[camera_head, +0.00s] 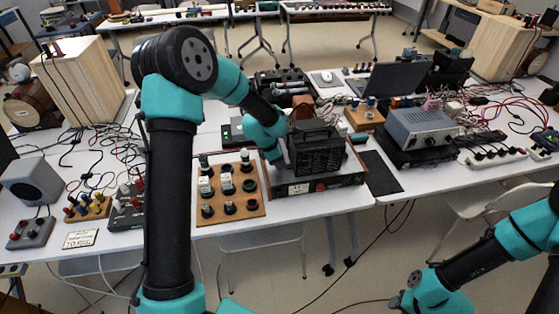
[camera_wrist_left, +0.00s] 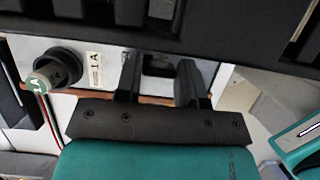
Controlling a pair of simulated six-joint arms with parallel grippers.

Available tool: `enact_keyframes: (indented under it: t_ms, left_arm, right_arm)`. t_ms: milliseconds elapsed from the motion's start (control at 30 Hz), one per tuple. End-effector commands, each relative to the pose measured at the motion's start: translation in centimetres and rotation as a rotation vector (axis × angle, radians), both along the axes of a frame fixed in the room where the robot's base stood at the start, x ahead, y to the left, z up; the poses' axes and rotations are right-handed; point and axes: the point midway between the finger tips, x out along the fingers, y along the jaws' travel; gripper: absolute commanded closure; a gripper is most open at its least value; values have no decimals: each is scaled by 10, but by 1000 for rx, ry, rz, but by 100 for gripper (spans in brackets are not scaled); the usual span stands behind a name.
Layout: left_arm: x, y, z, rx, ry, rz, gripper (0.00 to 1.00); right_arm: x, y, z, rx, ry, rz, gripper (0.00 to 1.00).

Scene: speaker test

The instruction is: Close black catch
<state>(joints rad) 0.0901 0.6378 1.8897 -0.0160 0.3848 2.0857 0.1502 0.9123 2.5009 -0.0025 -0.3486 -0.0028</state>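In the left wrist view, the two black fingers of my left gripper (camera_wrist_left: 158,78) are apart, in front of a pale panel (camera_wrist_left: 105,52). A small dark rectangular part (camera_wrist_left: 159,64) shows between them; I cannot tell for sure whether it is the black catch. Nothing is visibly held. In the head view, my left arm reaches to a black vented box (camera_head: 318,152) above a low instrument (camera_head: 318,186) with a red mark on its front. The fingertips are not clear there.
A black holder with a green-and-white cap (camera_wrist_left: 42,78) is left of the fingers, near a "1A" label (camera_wrist_left: 94,68). A brown board (camera_head: 232,213) with black knobs lies left of the instrument. A black mat (camera_head: 382,172) lies right. A grey instrument (camera_head: 422,127) and cables stand farther right.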

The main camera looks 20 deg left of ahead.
Motion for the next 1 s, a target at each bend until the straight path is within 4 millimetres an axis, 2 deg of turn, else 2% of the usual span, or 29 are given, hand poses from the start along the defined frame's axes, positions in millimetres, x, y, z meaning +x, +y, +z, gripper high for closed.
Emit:
enact_keyframes:
  t_ms: [33,233,667,1000]
  left_arm:
    - [0,0,0,0,0,0,70]
    - [0,0,0,0,0,0,88]
    - [0,1,0,0,0,-74,88]
    - [1,1,0,0,0,-297,88]
  right_arm:
    - [0,0,0,0,0,0,57]
    - [0,0,0,0,0,0,57]
    - [0,0,0,0,0,0,57]
    - [0,0,0,0,0,0,57]
